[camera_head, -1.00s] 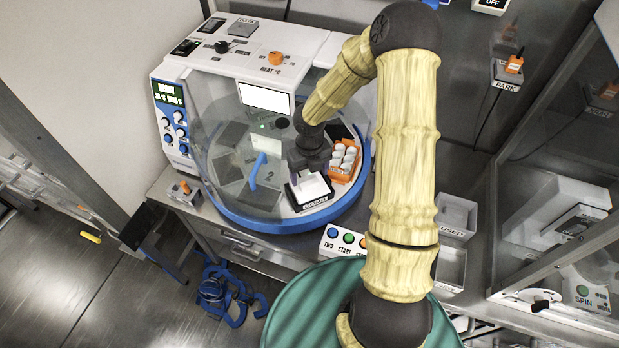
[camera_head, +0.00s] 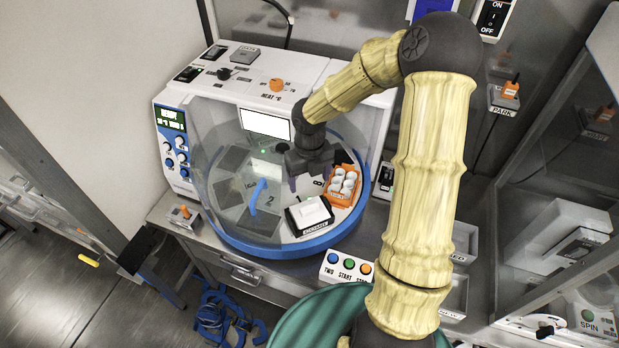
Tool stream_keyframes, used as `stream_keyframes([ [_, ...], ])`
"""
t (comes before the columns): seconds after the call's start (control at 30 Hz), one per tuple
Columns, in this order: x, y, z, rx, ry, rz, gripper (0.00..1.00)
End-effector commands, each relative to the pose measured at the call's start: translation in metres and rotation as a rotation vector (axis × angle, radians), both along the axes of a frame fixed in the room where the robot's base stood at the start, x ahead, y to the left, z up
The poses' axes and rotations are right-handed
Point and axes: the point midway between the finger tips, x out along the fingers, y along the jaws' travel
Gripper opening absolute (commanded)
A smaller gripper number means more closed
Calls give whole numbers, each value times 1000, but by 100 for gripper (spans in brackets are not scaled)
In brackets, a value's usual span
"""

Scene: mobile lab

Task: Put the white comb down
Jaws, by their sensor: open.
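A white piece (camera_head: 309,211), which I take to be the white comb, sits on a black, labelled holder (camera_head: 309,230) at the front of the round blue-rimmed machine. Its teeth cannot be made out at this size. My gripper (camera_head: 309,178) is open and empty, above and behind the holder, apart from the white piece. Its fingertips are partly hard to tell from the dark parts behind.
An orange rack (camera_head: 343,186) with several white-capped vials stands close right of my gripper. A clear curved cover (camera_head: 226,165) and a blue handle (camera_head: 257,196) are to the left. A button box (camera_head: 346,269) stands in front.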

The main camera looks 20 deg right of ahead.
Motion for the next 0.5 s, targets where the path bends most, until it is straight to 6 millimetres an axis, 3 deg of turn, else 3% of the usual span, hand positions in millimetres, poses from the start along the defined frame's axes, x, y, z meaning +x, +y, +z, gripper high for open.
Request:
stream_keyframes([
  [0.27, -6, 1, 2, -10, 4, -96, 75],
  [0.5, -32, 3, 15, -38, -4, -573, 75],
])
